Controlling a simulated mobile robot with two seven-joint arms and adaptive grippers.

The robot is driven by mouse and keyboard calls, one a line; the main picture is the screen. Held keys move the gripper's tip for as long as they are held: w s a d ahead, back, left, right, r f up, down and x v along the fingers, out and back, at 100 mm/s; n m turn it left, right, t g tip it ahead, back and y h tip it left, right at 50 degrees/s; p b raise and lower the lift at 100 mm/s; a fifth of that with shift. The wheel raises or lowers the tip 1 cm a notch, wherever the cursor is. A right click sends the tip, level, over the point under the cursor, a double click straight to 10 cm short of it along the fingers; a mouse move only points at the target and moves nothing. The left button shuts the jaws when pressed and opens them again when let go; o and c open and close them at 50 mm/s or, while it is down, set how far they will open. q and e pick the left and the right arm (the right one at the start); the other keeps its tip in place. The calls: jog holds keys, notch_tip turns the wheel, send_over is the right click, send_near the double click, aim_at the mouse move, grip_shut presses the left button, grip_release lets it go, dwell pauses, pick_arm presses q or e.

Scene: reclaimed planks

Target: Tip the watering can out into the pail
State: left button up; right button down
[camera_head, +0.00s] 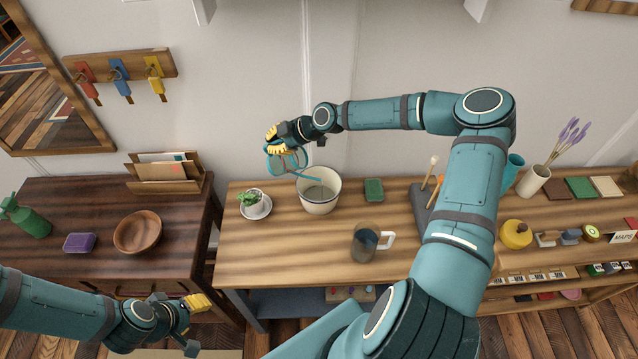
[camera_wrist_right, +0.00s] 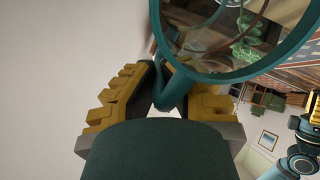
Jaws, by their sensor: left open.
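The teal watering can (camera_head: 287,162) is held in the air at the back of the wooden bench, tilted, its thin spout reaching down over the pail. The cream pail (camera_head: 319,204) with a dark rim stands upright on the bench, with something greyish inside. My right gripper (camera_head: 275,142) is shut on the can's handle. In the right wrist view, its yellow fingers close around the teal handle (camera_wrist_right: 172,92), and the can's round rim shows at the top. I cannot tell whether water is flowing. My left gripper (camera_head: 190,325) is open and empty, low at the left.
A potted succulent on a saucer (camera_head: 255,204) stands left of the pail, a green block (camera_head: 373,190) right of it. A glass mug (camera_head: 367,243) stands in front. The left cabinet holds a wooden bowl (camera_head: 138,232). The bench's front left is clear.

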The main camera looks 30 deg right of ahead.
jog(key=shift+w+a+r+g+h+p, duration=0.15)
jog(key=shift+w+a+g+h+p, duration=0.25)
jog(key=shift+p, duration=0.35)
jog(key=shift+w+a, duration=0.25)
jog(key=shift+w+a+f+g+h+b, duration=0.4)
jog(key=shift+w+f+g+h, duration=0.1)
jog(key=shift+f+h, duration=0.1)
jog(key=shift+w+a+f+g+h, duration=0.15)
jog(key=shift+w+f+g+h, duration=0.1)
jog(key=shift+g+h, duration=0.05)
jog(key=shift+b, duration=0.35)
jog(key=w+a+f+g+h+b, duration=0.2)
jog(key=f+b, duration=0.2)
jog(key=f, duration=0.2)
jog(key=w+a+f+g+h+b, duration=0.2)
jog(key=w+a+f+g+b, duration=0.1)
jog(key=f+b, duration=0.1)
jog(key=shift+w+a+f+h, duration=0.15)
jog(key=shift+f+h, duration=0.25)
jog(key=shift+f, duration=0.5)
